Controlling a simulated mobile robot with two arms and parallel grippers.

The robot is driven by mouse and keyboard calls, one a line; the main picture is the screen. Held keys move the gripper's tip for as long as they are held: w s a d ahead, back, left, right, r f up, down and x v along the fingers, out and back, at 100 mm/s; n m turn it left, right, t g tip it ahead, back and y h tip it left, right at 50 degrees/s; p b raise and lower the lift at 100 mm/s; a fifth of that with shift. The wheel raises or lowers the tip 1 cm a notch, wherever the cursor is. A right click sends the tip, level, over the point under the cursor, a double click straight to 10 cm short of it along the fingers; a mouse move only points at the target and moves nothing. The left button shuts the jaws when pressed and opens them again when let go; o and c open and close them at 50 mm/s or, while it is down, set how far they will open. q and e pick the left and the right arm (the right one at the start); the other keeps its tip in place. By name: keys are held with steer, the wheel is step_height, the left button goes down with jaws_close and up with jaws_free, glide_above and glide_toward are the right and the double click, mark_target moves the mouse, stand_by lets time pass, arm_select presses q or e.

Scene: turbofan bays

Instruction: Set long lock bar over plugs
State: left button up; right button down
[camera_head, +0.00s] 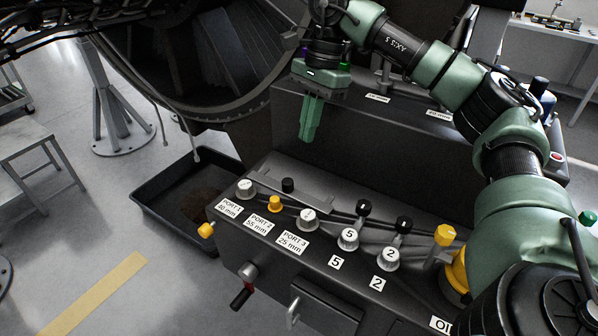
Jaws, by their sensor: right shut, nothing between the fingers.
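My right gripper (310,118) hangs over the black bench, its green fingers pointing down and shut with nothing between them. It is above and behind the row of plugs, apart from them. Silver plugs stand along the bench front: at Port 1 (245,188), at Port 3 (306,219), one marked 5 (348,239) and one marked 2 (388,258). A yellow-capped plug (275,203) stands at Port 2. A long grey bar (268,181) with a black knob (288,185) lies behind the port plugs; it looks like the lock bar. My left gripper is out of view.
A raised black housing (390,140) stands behind the plug row. Black knobs (364,208) and a yellow fitting (445,235) stand farther right. A black drip tray (165,185) lies on the floor at left.

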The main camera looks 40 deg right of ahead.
mark_target(288, 187)
steer(key=p+x, duration=0.2)
steer(key=x, duration=0.8)
steer(key=shift+s+a+r, duration=0.1)
steer(key=shift+s, duration=0.05)
steer(key=shift+s+a+b, duration=0.2)
steer(key=shift+a+b, duration=0.05)
steer(key=shift+a, duration=0.2)
steer(key=shift+s+a+b, duration=0.2)
steer(key=shift+a, duration=0.25)
